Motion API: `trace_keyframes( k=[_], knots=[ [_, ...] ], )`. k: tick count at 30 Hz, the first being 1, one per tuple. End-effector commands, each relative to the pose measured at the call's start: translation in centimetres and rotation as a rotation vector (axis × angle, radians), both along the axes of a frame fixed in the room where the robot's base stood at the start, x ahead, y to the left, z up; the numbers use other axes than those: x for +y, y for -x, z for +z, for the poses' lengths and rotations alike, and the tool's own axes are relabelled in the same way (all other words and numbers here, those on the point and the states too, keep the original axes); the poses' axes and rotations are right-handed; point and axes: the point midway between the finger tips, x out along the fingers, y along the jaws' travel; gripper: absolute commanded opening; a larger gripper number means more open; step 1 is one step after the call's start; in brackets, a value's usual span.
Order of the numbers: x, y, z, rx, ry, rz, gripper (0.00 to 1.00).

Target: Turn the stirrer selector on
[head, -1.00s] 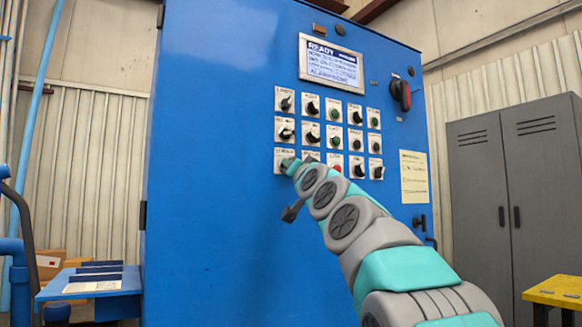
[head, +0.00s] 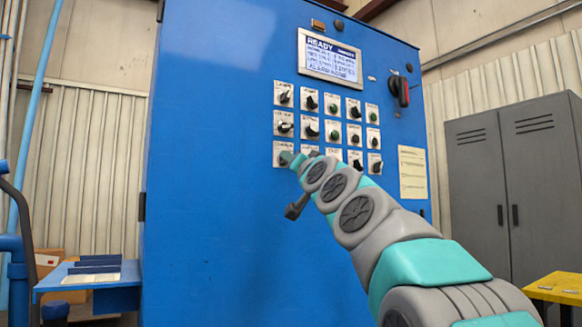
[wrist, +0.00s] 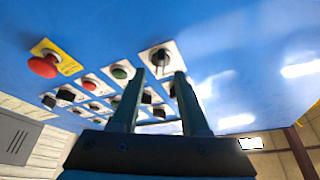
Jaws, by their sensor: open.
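The blue furnace cabinet (head: 220,220) carries a grid of selectors and buttons on white plates. My gripper (head: 295,158) is at the lower-left plate of this grid in the head view and partly covers it. In the wrist view, my gripper's two fingers (wrist: 158,76) are apart and empty. A black selector knob (wrist: 160,58) on a white plate shows just beyond and between the fingertips; I cannot tell whether they touch it. The labels are too small to read, so I cannot confirm this is the stirrer selector. The knob's setting is unclear.
A lit display (head: 330,58) above the grid reads READY. A red mushroom button (wrist: 43,66) on a yellow plate is at left in the wrist view. A black rotary handle (head: 399,91) is at upper right. Grey lockers (head: 480,180) and a yellow table (head: 556,290) stand at right.

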Motion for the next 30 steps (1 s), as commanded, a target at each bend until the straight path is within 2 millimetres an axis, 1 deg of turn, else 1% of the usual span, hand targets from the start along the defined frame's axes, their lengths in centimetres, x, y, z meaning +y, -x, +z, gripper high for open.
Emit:
trace_keyframes(
  k=[1, 6, 9, 12, 27, 29, 30],
  knots=[
    [-0.2, 0.8, -0.5, -0.001, -0.001, 0.002, 0.45],
    [-1.1, 2.7, -1.2, -0.001, -0.002, 0.001, 0.45],
    [-1.4, 3.6, -1.4, -0.001, -0.003, 0.000, 0.45],
    [-1.6, 4.0, -1.5, 0.000, -0.001, 0.000, 0.45],
    [-1.7, 4.1, -1.6, 0.000, 0.000, 0.000, 0.45],
    [-1.7, 4.1, -1.7, 0.004, 0.003, 0.000, 0.45],
    [-1.6, 4.0, -2.1, 0.012, 0.010, 0.001, 0.45]
  ],
)
